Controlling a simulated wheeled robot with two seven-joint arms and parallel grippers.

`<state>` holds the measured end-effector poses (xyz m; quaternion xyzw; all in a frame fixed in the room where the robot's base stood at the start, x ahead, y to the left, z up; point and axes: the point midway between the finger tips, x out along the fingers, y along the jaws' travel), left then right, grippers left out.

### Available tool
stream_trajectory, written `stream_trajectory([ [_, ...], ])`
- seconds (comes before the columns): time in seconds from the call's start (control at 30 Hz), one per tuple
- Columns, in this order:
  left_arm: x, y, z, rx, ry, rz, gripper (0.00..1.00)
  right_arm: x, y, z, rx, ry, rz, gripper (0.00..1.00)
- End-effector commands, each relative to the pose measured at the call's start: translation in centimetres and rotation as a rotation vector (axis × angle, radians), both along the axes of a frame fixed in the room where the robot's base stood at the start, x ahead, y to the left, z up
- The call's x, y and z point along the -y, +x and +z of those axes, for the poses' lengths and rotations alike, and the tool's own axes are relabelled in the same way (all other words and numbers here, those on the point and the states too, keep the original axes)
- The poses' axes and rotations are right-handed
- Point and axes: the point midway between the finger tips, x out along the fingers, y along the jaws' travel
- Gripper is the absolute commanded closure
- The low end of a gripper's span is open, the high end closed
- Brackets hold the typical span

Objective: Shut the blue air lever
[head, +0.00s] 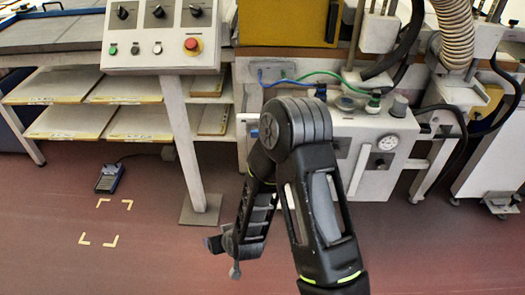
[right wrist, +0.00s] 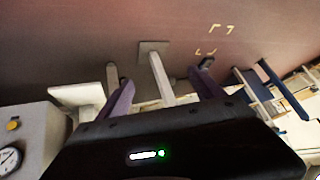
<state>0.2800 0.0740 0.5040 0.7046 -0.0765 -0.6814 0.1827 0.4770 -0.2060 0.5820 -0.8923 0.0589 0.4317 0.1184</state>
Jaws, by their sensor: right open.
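A small blue piece (head: 321,91), which looks like the blue air lever, stands on top of the white air box (head: 378,133), at the end of a blue hose. It is just above my arm's dark joint in the head view, and its lower part may be hidden. I cannot tell its exact angle. My right gripper (head: 224,257) hangs low over the floor, left of the box and well apart from the lever. In the right wrist view its two fingers (right wrist: 160,92) are spread with nothing between them. The lever is not clear there. My left gripper is not in view.
A green fitting (head: 373,103) and a pressure gauge (head: 388,142) are on the box. A control panel (head: 152,36) with a red button stands on a post (head: 181,140) at left. The front floor is clear.

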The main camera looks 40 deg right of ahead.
Motion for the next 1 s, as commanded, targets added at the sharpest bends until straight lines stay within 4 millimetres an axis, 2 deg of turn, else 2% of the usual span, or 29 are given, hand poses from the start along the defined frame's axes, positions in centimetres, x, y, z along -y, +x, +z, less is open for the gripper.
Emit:
stream_trajectory([
  [0.03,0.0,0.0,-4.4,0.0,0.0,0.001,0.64,3.1,3.5,-0.7,0.126,-0.069,-0.054,0.18],
  [0.1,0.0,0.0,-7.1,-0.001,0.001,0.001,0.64,7.6,7.2,2.0,0.292,-0.172,-0.136,0.12],
  [0.17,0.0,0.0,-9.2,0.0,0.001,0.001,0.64,11.3,9.2,4.8,0.421,-0.255,-0.209,0.07],
  [0.23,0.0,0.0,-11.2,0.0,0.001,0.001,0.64,15.0,10.5,8.2,0.549,-0.343,-0.292,0.02],
  [0.3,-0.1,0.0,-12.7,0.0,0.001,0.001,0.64,17.9,10.8,11.2,0.647,-0.415,-0.364,0.02],
  [0.4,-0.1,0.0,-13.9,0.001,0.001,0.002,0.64,20.6,10.5,14.3,0.737,-0.487,-0.441,0.02],
  [0.57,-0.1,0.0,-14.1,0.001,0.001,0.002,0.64,22.0,10.1,16.4,0.782,-0.527,-0.483,0.02],
  [0.87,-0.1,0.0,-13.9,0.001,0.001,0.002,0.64,22.1,10.2,16.4,0.779,-0.526,-0.482,0.02],
  [1.0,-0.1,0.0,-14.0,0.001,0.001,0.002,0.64,22.6,10.8,16.3,0.779,-0.526,-0.482,0.02],
])
